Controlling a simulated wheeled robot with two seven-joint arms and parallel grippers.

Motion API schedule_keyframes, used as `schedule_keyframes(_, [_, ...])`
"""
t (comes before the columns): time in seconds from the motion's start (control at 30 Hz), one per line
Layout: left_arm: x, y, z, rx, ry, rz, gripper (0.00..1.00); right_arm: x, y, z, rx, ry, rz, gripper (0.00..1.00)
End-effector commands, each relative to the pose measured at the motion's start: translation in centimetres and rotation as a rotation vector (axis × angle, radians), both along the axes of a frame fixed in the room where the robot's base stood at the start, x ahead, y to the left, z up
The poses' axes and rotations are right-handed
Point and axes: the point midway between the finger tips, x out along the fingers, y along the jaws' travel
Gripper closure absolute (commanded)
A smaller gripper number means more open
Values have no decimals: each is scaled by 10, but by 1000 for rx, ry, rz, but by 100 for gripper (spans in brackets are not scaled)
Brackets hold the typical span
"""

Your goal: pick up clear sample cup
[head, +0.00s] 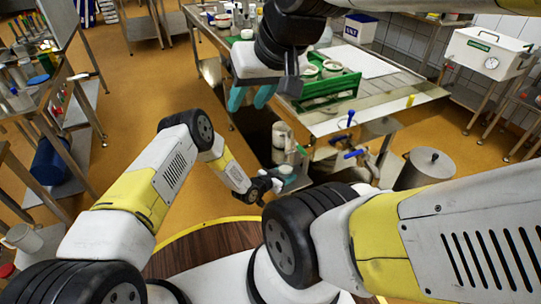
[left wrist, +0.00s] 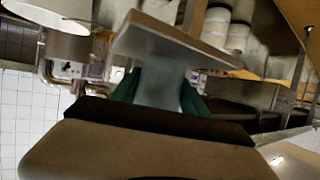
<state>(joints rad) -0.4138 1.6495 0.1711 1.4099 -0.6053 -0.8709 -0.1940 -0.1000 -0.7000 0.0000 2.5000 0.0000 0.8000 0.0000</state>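The clear sample cup cannot be made out with certainty. My right gripper (head: 250,97) hangs over the near left edge of the steel table (head: 385,106), its teal fingers apart with nothing visible between them. My left gripper (head: 287,175) is low, below the tabletop level, beside the table's near side. In the left wrist view, the teal fingers of my left gripper (left wrist: 158,92) stand either side of a pale, translucent grey shape; I cannot tell whether it is a cup held there. A grey slab partly covers the fingertips in that view.
A green crate (head: 326,104) with white moulds stands on the table beside a white sheet (head: 362,62). Blue-handled valves (head: 356,154) jut from the near side, with a steel pot (head: 425,169) to the right. White buckets (head: 279,134) stand under the table. Floor is open on the left.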

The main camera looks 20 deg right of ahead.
Motion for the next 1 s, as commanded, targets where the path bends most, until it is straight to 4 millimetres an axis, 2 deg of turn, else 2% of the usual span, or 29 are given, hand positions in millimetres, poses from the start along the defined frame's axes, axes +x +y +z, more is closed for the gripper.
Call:
schedule_keyframes(0.03, [0, 0, 0, 0, 0, 0, 62, 0, 0, 0, 0, 0, 0, 62])
schedule_keyframes(0.2, [0, 0, 0, 0, 0, 0, 95, 0, 0, 0, 0, 0, 0, 62])
schedule_keyframes(0.23, [0, 0, 1, -1, -1, 1, 97, 0, 0, 0, 0, 0, 0, 62])
schedule_keyframes(0.5, [1, 0, 3, -2, -1, 1, 97, 0, 0, 0, 0, 0, 0, 62])
schedule_keyframes(0.67, [1, 0, 16, -2, -1, 0, 97, 0, 0, 0, 0, 0, 0, 62])
schedule_keyframes(0.77, [-6, 15, 14, 2, 3, 2, 97, 0, 0, 0, 0, 0, 0, 62])
schedule_keyframes(1.0, [-33, 66, 15, 1, 4, 2, 97, 0, 0, 0, 0, 0, 0, 62])
